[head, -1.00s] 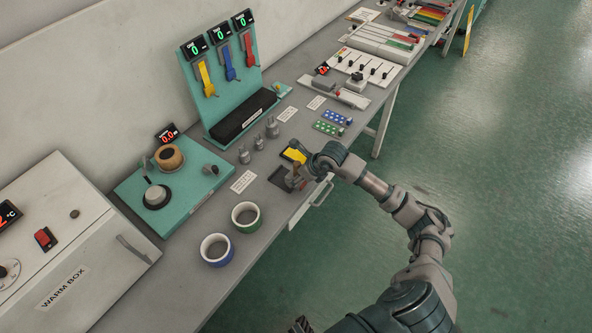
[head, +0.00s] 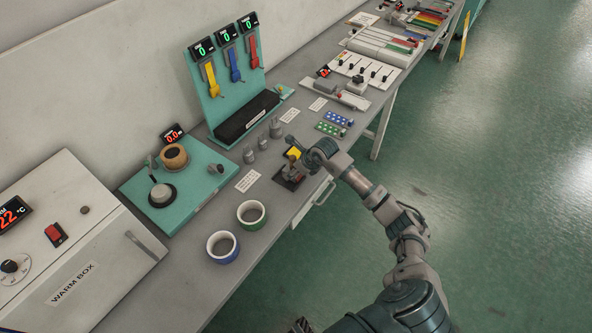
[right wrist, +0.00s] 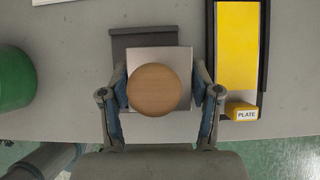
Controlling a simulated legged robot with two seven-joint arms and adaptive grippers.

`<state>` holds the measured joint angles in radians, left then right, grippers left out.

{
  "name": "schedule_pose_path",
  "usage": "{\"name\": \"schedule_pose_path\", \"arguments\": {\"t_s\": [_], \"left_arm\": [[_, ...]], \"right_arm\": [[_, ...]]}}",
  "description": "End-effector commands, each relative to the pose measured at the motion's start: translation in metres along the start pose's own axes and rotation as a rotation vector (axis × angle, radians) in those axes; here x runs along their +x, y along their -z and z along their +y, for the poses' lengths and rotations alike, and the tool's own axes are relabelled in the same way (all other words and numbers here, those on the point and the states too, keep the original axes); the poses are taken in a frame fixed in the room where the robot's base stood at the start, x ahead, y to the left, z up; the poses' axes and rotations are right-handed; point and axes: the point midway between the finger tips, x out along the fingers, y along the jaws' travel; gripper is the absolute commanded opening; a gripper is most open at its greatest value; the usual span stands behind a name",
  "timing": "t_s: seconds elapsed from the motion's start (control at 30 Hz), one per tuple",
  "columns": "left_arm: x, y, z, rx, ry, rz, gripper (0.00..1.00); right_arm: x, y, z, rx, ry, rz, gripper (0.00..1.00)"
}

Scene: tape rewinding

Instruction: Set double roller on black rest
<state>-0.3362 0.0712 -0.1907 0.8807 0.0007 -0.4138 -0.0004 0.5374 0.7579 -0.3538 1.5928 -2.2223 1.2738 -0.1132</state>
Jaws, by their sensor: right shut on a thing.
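The double roller (right wrist: 181,55) appears in the right wrist view as a light grey block under a round wooden knob (right wrist: 154,91). My right gripper (right wrist: 155,92) is shut on it, one finger on each side. The dark rest (right wrist: 130,40) shows behind and below the roller in the wrist view. In the head view the dark rest (head: 281,181) lies near the bench's front edge, with my right gripper (head: 296,170) and the roller over it. I cannot tell whether the roller touches the rest. My left gripper is not seen.
A yellow plate (right wrist: 237,50) lies in a black frame just right of the roller. Grey weights (head: 262,142), a teal board (head: 190,195) and a white warm box (head: 70,240) are around.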

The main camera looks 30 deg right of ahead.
Motion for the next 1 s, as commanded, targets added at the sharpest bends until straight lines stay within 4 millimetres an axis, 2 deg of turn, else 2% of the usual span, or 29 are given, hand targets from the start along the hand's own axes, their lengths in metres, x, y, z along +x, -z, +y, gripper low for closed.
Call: {"name": "schedule_pose_path", "arguments": {"t_s": [0.03, 0.1, 0.4, 0.47, 0.7, 0.83, 0.87, 0.93, 0.97, 1.0], "left_arm": [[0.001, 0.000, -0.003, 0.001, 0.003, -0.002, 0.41], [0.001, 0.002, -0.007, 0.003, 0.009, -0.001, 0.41], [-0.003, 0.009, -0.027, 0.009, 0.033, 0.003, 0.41], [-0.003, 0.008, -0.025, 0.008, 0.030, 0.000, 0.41], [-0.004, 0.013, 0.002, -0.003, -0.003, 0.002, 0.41], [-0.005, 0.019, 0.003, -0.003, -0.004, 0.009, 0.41], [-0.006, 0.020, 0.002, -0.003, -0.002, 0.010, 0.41], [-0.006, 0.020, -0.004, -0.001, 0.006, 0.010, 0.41], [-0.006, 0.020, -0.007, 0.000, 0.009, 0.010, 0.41], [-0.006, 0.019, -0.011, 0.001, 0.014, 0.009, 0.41]], "right_arm": [[0.004, 0.001, 0.008, -0.005, -0.012, 0.004, 0.00], [0.005, 0.002, 0.008, -0.006, -0.014, 0.003, 0.00], [0.009, 0.012, -0.006, 0.005, -0.026, -0.008, 0.00], [0.009, 0.013, -0.008, 0.006, -0.026, -0.008, 0.00], [0.014, 0.014, -0.006, 0.004, -0.018, 0.002, 0.00], [0.015, 0.015, -0.004, 0.003, -0.016, 0.006, 0.00], [0.016, 0.017, -0.003, 0.003, -0.017, 0.011, 0.65], [0.016, 0.016, -0.002, 0.002, -0.019, 0.010, 0.82], [0.016, 0.016, -0.002, 0.002, -0.020, 0.009, 0.87], [0.016, 0.015, -0.002, 0.003, -0.021, 0.007, 0.87]]}}
